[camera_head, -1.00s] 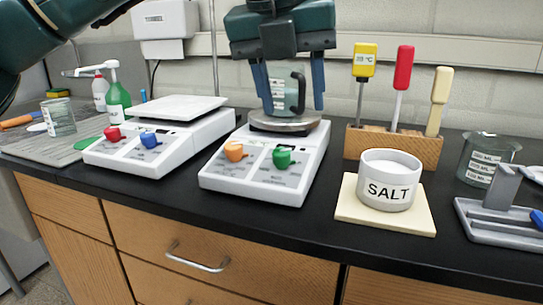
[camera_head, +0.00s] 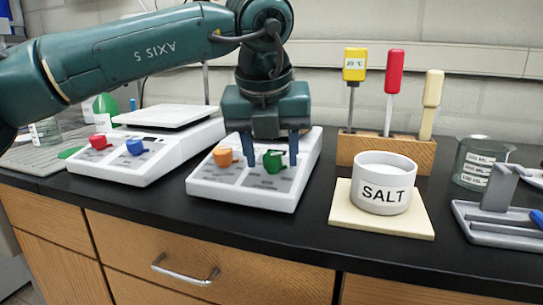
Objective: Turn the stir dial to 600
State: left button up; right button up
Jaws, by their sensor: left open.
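The white hot-plate unit (camera_head: 240,196) stands in the middle of the bench with an orange dial (camera_head: 224,157) and a green dial (camera_head: 273,162) on its sloped front panel. The panel print is too small to read, so I cannot tell from it which dial is for stirring. My left gripper (camera_head: 272,160) is open and points down at the green dial. Its two blue fingers stand on the left and right of that dial; whether they touch it I cannot tell. The beaker and the plate top are hidden behind my gripper. My right gripper is not in view.
A white scale-like unit (camera_head: 150,166) with red and blue knobs stands at left. At right are a salt pot (camera_head: 383,184) on a cream tile, a wooden rack (camera_head: 365,148) with three upright tools, a beaker (camera_head: 478,166) and a grey stand (camera_head: 492,225).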

pick_arm(q)
jog(key=shift+w+f, duration=0.1)
jog(key=shift+f, duration=0.1)
jog(key=c, duration=1)
